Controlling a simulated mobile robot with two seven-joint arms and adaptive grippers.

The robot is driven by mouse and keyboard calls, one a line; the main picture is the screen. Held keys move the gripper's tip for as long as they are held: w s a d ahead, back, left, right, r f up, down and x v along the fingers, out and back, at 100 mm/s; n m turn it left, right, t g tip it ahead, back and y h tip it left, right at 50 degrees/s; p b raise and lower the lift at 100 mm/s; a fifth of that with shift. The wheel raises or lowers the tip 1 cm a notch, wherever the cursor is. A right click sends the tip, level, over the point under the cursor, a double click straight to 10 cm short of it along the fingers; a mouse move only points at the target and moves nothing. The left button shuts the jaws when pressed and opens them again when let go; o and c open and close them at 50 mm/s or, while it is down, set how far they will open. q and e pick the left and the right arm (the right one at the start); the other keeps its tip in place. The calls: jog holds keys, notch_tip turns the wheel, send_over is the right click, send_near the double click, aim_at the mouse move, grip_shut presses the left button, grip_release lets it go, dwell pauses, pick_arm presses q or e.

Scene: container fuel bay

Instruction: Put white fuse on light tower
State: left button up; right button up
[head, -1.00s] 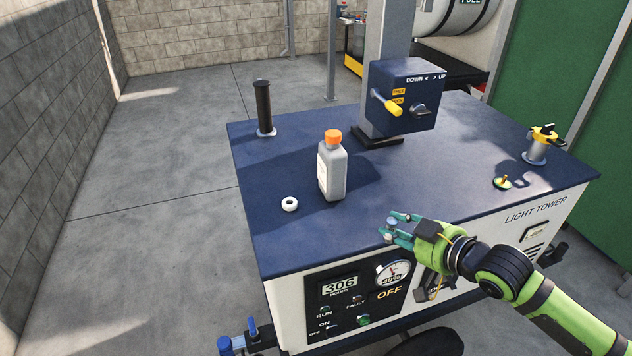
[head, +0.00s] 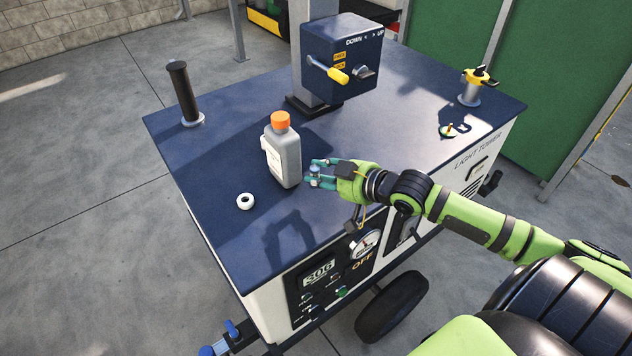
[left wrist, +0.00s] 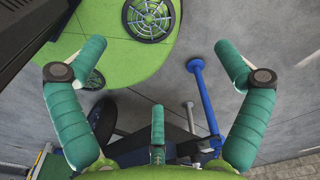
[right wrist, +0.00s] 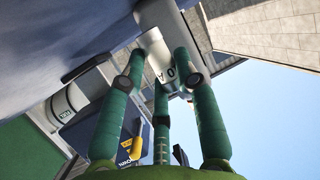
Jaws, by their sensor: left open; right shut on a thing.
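The light tower (head: 385,165) is a cart with a dark blue top, a mast and a front panel reading 306 and OFF. My right gripper (head: 318,175) is above its top, close to the right of the grey bottle. It is shut on the white fuse (right wrist: 157,47), a white cylinder with dark lettering at the fingertips in the right wrist view. In the head view the fingers mostly hide the fuse. My left gripper (left wrist: 158,75) is open and empty in the left wrist view, out of sight in the head view.
A grey bottle (head: 283,158) with an orange cap stands on the tower top. A dark post (head: 181,92), a yellow-handled switch box (head: 342,62) and a yellow-topped fitting (head: 472,88) stand farther back. The top's left side is mostly clear.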

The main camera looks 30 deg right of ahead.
notch_tip(320, 180, down, 4)
jog(key=shift+w+a+r, duration=0.1)
jog(key=shift+w, duration=0.05)
jog(key=o, duration=0.8)
pick_arm(q)
jog(key=shift+w+a+r, duration=0.1)
jog(key=shift+w+a, duration=0.15)
jog(key=shift+w, duration=0.3)
jog(key=shift+w+a+r, duration=0.1)
jog(key=shift+w+a, duration=0.1)
jog(key=shift+w, duration=0.35)
jog(key=shift+w+r+p, duration=0.2)
jog(key=shift+r+p, duration=0.4)
jog(key=shift+p, duration=0.1)
pick_arm(e)
jog(key=shift+v, duration=6.05)
